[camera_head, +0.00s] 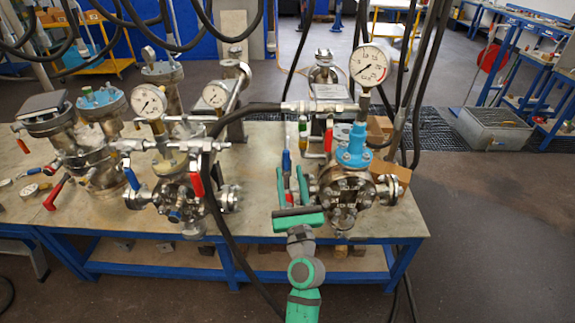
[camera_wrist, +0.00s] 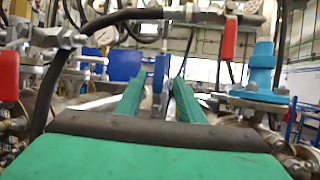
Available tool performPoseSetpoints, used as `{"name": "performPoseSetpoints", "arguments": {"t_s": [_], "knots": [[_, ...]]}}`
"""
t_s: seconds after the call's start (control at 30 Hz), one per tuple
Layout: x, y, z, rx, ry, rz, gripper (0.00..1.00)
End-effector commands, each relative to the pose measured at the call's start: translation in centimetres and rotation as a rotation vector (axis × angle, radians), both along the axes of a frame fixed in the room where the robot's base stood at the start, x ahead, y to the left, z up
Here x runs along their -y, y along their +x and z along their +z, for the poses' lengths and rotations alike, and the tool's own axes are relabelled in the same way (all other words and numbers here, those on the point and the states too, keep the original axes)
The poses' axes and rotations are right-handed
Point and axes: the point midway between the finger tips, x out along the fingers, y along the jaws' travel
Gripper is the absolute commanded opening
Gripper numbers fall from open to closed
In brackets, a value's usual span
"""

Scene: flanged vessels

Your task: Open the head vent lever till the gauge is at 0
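The right flanged vessel (camera_head: 345,190) stands on the bench with a light-blue top fitting (camera_head: 355,150). A round white gauge (camera_head: 369,65) stands above it; its needle is too small to read surely. A blue lever (camera_head: 287,162) hangs down left of the vessel, and a red lever (camera_head: 328,138) hangs beside it. I cannot tell which is the head vent lever. My green gripper (camera_head: 291,176) is open, its fingers pointing away at the blue lever. In the wrist view, the blue lever (camera_wrist: 159,70) shows between the fingertips (camera_wrist: 159,82); contact cannot be told.
A second vessel group (camera_head: 180,195) with gauges, a blue lever (camera_head: 131,178) and a red lever (camera_head: 196,182) stands to the left. A black hose (camera_head: 215,215) loops down near my arm. A cardboard box (camera_head: 392,172) sits behind the right vessel.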

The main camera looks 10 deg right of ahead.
Motion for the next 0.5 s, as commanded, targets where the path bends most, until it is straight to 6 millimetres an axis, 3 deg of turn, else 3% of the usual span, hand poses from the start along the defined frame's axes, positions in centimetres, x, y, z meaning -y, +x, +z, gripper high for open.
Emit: {"name": "performPoseSetpoints", "arguments": {"t_s": [0.2, 0.5], "knots": [[0.1, -3.1, -1.4, -0.002, -0.001, 0.0, 0.35], [0.2, -4.9, -2.0, 0.0, -0.001, -0.001, 0.35]]}}
